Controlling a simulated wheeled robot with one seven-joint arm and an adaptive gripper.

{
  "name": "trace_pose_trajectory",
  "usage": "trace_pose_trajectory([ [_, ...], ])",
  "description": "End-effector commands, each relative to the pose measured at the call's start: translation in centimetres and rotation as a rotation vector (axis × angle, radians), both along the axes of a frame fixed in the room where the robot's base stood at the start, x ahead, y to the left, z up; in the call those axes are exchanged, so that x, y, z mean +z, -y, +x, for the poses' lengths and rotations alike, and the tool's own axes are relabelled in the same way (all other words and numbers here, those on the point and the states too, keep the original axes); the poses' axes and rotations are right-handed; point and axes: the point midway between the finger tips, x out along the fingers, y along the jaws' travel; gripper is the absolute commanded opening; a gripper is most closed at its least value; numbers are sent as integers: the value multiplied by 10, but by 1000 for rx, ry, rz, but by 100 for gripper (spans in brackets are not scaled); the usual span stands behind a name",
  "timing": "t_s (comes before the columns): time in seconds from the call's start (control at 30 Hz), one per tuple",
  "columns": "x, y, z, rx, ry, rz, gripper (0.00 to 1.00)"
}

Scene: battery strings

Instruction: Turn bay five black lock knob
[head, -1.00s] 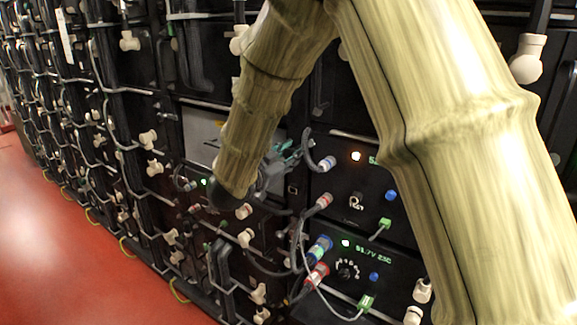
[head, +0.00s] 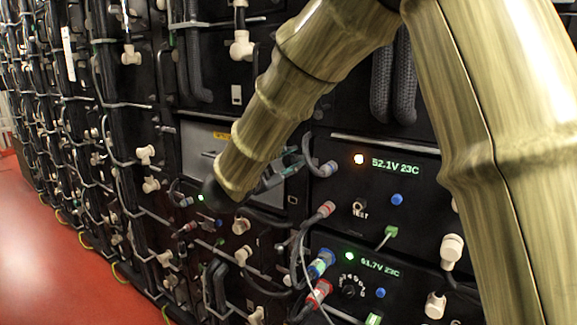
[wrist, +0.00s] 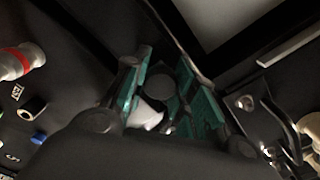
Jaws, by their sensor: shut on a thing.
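My gripper (head: 283,172) shows at the rack front in the head view, with teal pads beside the left end of a black module. In the wrist view my gripper (wrist: 160,98) has its two teal-padded fingers on either side of a dark round knob (wrist: 158,82). It is shut on this black knob. A white piece (wrist: 146,114) shows just below the knob, between the fingers. The knob is hidden behind the gripper in the head view. The knob's turn angle and its bay number cannot be read.
A module front with a 52.1V display (head: 395,167) and amber light is right of the gripper. Red and blue cable plugs (head: 320,265) and grey cables hang below. A grey panel (head: 205,145) is behind my wrist. Red floor (head: 50,250) is free at left.

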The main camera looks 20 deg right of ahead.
Motion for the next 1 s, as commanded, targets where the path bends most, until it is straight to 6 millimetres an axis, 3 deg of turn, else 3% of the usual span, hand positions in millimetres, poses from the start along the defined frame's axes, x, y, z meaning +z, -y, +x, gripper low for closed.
trace_pose_trajectory([
  [0.4, 3, 1, 1, -2, 10, 3, 3],
  [0.43, 3, 1, 1, -2, 10, 3, 30],
  [0.53, 3, 1, 1, -2, 10, 3, 46],
  [0.77, 3, -5, -4, -1, 9, 3, 49],
  [1.0, 2, -35, -27, 1, 6, 2, 51],
])
